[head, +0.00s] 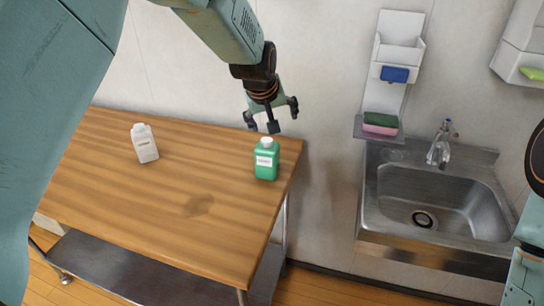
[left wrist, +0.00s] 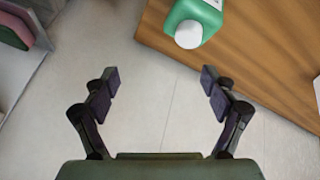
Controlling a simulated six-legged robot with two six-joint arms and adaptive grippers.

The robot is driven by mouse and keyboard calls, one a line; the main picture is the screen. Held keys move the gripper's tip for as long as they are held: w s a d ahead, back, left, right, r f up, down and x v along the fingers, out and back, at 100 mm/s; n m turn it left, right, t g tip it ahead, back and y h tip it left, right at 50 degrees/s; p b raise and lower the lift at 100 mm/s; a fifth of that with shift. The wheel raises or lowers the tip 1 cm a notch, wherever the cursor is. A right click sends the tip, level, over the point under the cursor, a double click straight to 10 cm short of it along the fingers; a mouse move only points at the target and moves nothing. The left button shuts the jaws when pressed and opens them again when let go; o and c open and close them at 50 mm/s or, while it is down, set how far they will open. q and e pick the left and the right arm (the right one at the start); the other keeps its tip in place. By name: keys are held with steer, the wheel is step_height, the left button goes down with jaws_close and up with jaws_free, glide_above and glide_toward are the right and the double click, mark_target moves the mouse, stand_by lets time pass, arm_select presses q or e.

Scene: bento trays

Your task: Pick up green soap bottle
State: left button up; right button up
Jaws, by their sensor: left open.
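The green soap bottle (head: 266,160) has a white cap and a white label and stands upright near the right end of the wooden table (head: 200,235). In the left wrist view the bottle (left wrist: 196,20) is at the top, beyond the fingertips and a little right of centre. My left gripper (head: 271,117) is open and empty, behind and above the bottle in the head view. Its two fingers (left wrist: 160,85) are spread wide in the left wrist view, with nothing between them. My right gripper is not in view; only part of my right arm shows at the right edge.
A white bottle (head: 145,143) stands farther left on the table. To the right is a steel sink (head: 440,200) with a faucet (head: 440,145). A wall holder (head: 398,45) carries a blue sponge, with stacked sponges (head: 381,122) on a ledge below. The table around the green bottle is clear.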

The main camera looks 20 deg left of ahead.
mark_target(266, 146)
arm_select(q)
steer(key=s+m, duration=0.1)
steer(key=s+a+f+m+g, duration=0.1)
steer(key=m, duration=0.1)
steer(key=shift+a+f+g, duration=0.15)
steer(key=shift+f+g, duration=0.05)
steer(key=shift+g, duration=0.1)
steer(key=shift+s+f+m, duration=0.2)
steer(key=shift+s+m, duration=0.05)
steer(key=shift+m, duration=0.15)
steer(key=shift+s+d+f+m+g, duration=0.1)
steer(key=shift+s+d+m+g, duration=0.2)
steer(key=shift+m, duration=0.4)
steer(key=shift+a+f, duration=0.15)
steer(key=shift+f, duration=0.1)
steer(key=x, duration=0.6)
steer(key=shift+a+f, duration=0.2)
steer(key=shift+a, duration=0.1)
steer(key=shift+w+a+f, duration=0.15)
steer(key=shift+f, duration=0.25)
steer(key=c, duration=1.5)
